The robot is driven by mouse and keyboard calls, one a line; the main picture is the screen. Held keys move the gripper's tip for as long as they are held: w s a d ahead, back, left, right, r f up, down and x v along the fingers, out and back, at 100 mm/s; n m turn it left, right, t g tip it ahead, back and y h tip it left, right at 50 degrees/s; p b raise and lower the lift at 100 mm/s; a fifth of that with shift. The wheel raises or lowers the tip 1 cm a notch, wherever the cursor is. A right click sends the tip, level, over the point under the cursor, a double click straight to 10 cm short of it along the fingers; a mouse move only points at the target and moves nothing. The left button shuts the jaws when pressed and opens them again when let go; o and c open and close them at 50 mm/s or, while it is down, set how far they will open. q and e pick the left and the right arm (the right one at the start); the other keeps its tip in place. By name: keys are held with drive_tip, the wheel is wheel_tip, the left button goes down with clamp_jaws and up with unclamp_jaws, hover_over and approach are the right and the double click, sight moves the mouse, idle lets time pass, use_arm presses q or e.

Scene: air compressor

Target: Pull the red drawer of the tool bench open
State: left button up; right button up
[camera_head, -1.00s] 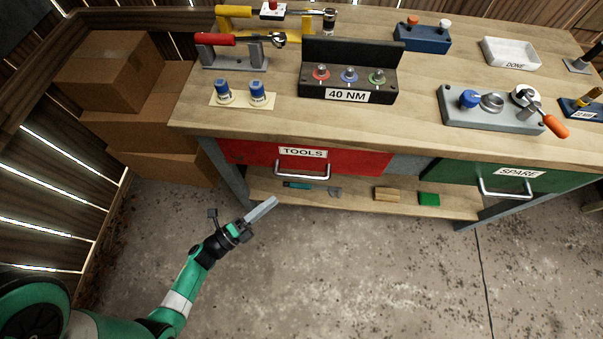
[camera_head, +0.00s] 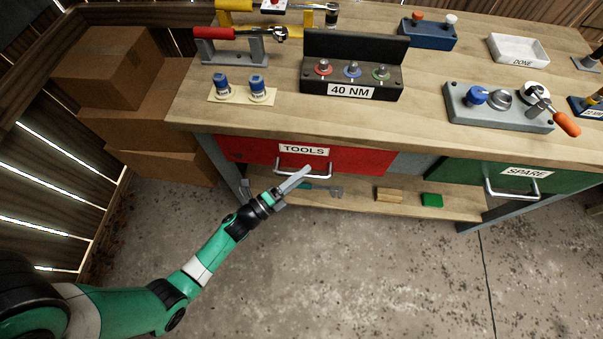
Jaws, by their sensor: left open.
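The red drawer (camera_head: 352,159) with a "TOOLS" label sits under the left part of the tool bench top (camera_head: 290,119) and looks closed. Its silver bar handle (camera_head: 322,175) sticks out from the front. My left gripper (camera_head: 303,174) is at the handle, with its fingers overlapping the handle's middle in the picture. The jaws are open; I cannot tell whether they straddle or touch the bar. My right gripper is not in view.
A green drawer (camera_head: 540,177) labelled "SPARE" is at the right. A lower shelf (camera_head: 360,203) holds small blocks and tools. Cardboard boxes (camera_head: 165,165) stand left of the bench. The concrete floor (camera_head: 350,280) in front is clear.

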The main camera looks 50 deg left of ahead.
use_arm(q)
clamp_jaws()
idle(1.4)
